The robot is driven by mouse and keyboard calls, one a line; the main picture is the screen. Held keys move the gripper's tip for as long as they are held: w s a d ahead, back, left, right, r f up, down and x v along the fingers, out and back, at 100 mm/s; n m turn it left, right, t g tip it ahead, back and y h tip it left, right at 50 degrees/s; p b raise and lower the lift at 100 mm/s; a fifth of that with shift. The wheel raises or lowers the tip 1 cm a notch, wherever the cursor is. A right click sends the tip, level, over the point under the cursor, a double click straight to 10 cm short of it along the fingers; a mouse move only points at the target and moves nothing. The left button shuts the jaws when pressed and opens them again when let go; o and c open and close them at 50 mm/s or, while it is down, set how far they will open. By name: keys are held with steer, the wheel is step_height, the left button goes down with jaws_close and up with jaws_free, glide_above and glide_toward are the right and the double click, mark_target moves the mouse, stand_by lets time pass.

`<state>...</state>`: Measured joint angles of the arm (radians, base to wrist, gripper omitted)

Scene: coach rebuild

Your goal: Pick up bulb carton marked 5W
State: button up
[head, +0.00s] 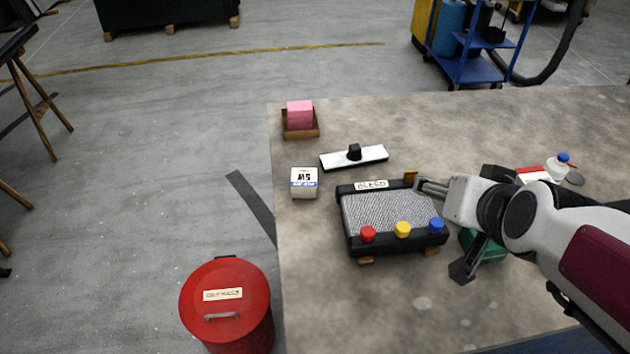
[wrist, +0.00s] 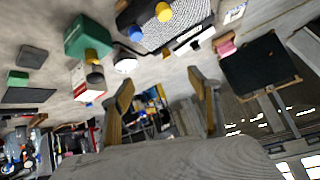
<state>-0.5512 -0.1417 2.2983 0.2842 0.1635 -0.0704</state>
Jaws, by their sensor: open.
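The bulb carton (head: 304,182) is a small white box with a blue band and the mark 5W, which reads upside down in the head view. It stands on the table near its left edge, left of a black-framed radiator. A small white box at the top right of the wrist view (wrist: 235,14) looks like the same carton. My gripper (head: 438,228) is open over the right side of the radiator, to the right of the carton and clear of it. In the wrist view its two tan fingers (wrist: 164,95) stand apart with nothing held between them.
The radiator (head: 390,212) has red, yellow and blue caps. A white bar with a black knob (head: 373,157) and a pink block (head: 299,114) in a brown tray lie behind the carton. A green box (head: 490,250) and bottle (head: 556,168) are at right. A red drum (head: 227,290) stands on the floor.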

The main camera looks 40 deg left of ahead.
steer(key=w+a+f+y, duration=0.1)
steer(key=a+f, duration=0.2)
steer(key=a, duration=0.7)
steer(key=n+t+y, duration=0.2)
steer(key=n, duration=0.1)
glide_toward(304, 181)
steer(key=x, duration=0.3)
steer(key=shift+w+a+r, duration=0.2)
steer(key=shift+w+r, duration=0.05)
steer(key=shift+w, duration=0.05)
steer(key=shift+s+d+f+t+h, duration=0.1)
steer(key=shift+f+t+h, duration=0.2)
steer(key=shift+f+t, duration=0.35)
steer(key=shift+x, duration=1.3)
steer(key=shift+s+a+x, duration=0.1)
steer(key=shift+a+x, duration=0.05)
steer(key=shift+x, duration=1.15)
steer(key=shift+s+a+x, duration=0.1)
steer(key=shift+a+x, duration=0.1)
steer(key=shift+x, duration=1.05)
